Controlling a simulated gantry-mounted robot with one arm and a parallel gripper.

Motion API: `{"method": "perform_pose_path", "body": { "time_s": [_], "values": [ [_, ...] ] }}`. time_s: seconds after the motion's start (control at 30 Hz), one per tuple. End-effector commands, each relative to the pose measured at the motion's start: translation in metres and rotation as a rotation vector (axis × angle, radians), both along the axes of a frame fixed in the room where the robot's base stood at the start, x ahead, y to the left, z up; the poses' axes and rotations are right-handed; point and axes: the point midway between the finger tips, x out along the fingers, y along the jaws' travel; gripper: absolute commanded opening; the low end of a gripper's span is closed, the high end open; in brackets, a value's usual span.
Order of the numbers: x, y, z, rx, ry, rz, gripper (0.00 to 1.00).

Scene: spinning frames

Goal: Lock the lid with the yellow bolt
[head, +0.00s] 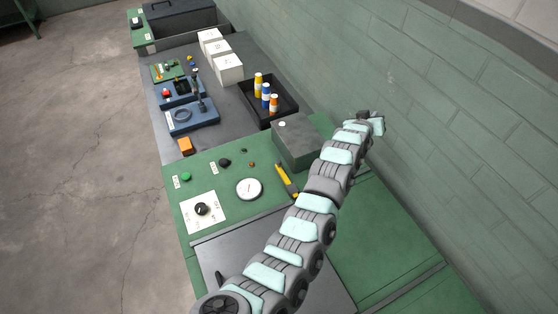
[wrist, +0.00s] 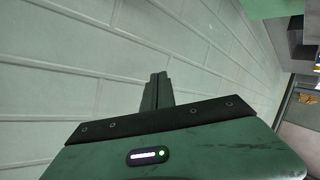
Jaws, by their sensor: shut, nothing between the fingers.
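A slim yellow-and-black piece (head: 286,180) lies on the green console top, beside the grey box (head: 295,146). It could be the yellow bolt, but I cannot tell for sure. A wide dark grey panel (head: 225,255) lies flat at the front, partly hidden by my arm; I cannot tell whether it is the lid. My gripper (head: 377,124) is out to the right of the grey box, near the green wall. In the wrist view my gripper (wrist: 158,88) is shut and empty, with the wall behind its fingers. Neither the bolt nor a lid is clear there.
The console top holds a white gauge (head: 249,188), a dial (head: 203,209) and a green button (head: 186,176). Behind are a black tray (head: 284,119) with bottles, white boxes (head: 229,69) and blue fixtures (head: 192,118). The wall (head: 450,130) runs close along the right.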

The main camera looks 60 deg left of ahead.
Motion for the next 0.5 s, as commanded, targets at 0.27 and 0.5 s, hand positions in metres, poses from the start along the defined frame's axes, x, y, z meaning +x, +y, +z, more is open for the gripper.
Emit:
{"method": "perform_pose_path", "body": {
  "time_s": [0.27,0.5],
  "values": [
    [-0.089,0.07,-0.046,-0.143,0.367,0.015,0.0],
    [-0.207,0.103,-0.077,-0.257,0.69,0.09,0.0]
  ]
}}
